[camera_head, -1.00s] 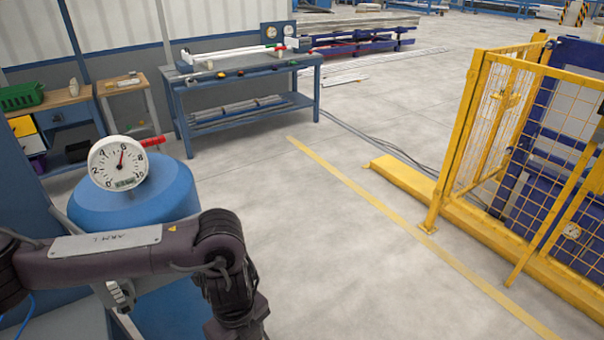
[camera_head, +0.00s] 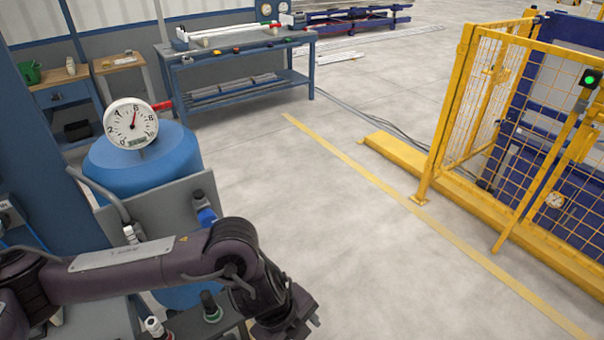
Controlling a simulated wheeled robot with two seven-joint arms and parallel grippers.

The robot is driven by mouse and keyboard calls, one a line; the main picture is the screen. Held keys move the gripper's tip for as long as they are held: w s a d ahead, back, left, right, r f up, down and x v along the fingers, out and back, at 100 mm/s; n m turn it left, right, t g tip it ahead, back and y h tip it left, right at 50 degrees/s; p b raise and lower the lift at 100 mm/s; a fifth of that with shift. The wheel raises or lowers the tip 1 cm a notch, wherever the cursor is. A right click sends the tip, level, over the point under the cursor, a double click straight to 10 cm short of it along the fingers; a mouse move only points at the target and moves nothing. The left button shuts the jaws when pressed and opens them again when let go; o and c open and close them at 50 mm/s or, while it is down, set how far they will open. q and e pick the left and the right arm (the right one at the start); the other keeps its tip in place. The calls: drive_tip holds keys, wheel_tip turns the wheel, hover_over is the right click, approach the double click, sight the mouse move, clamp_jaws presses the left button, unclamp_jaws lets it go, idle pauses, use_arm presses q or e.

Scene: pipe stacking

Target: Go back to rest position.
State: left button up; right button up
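My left arm (camera_head: 150,262) comes in from the left edge and reaches across the bottom left. Its elbow and dark lower links point down to the bottom edge near the middle. The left gripper is beyond the bottom edge and does not show. My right arm and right gripper do not show at all. No held object is visible.
A blue tank (camera_head: 120,180) with a round white gauge (camera_head: 131,123) and a grey panel (camera_head: 160,215) stands close behind my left arm. A blue workbench (camera_head: 235,50) is farther back. A yellow fence (camera_head: 450,120) stands at right. Open floor (camera_head: 310,200) lies between.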

use_arm(q)
drive_tip(key=s+d+r+n+t+h, duration=0.25)
drive_tip(key=d+r+h, duration=0.3)
drive_tip(key=d, duration=0.65)
wheel_tip(320, 180, up, 6)
drive_tip(key=w+d+n+t, duration=0.1)
drive_tip(key=w+n+t, duration=0.1)
drive_tip(key=n+t, duration=0.15)
drive_tip(key=w+a+f+n+t+y, duration=0.1)
drive_tip(key=w+a+f+n+y, duration=0.15)
drive_tip(key=a+n, duration=0.55)
drive_tip(key=w+a+f+n+y, duration=0.25)
drive_tip(key=a+n, duration=0.25)
drive_tip(key=a, duration=0.5)
drive_tip(key=s+a+f+n+g+y, duration=0.25)
drive_tip(key=s+a+f, duration=0.2)
drive_tip(key=a, duration=0.25)
drive_tip(key=s+a+f+n+g+y, duration=0.2)
drive_tip(key=s+a+f+n, duration=0.15)
drive_tip(key=s+a, duration=0.3)
wheel_tip(320, 180, down, 28)
drive_tip(key=s+g, duration=0.1)
drive_tip(key=s+a+f, duration=0.2)
drive_tip(key=s+f, duration=0.7)
drive_tip(key=s, duration=0.1)
drive_tip(key=s+a+f+g, duration=0.1)
drive_tip(key=s+a+f, duration=0.1)
drive_tip(key=s+f, duration=0.8)
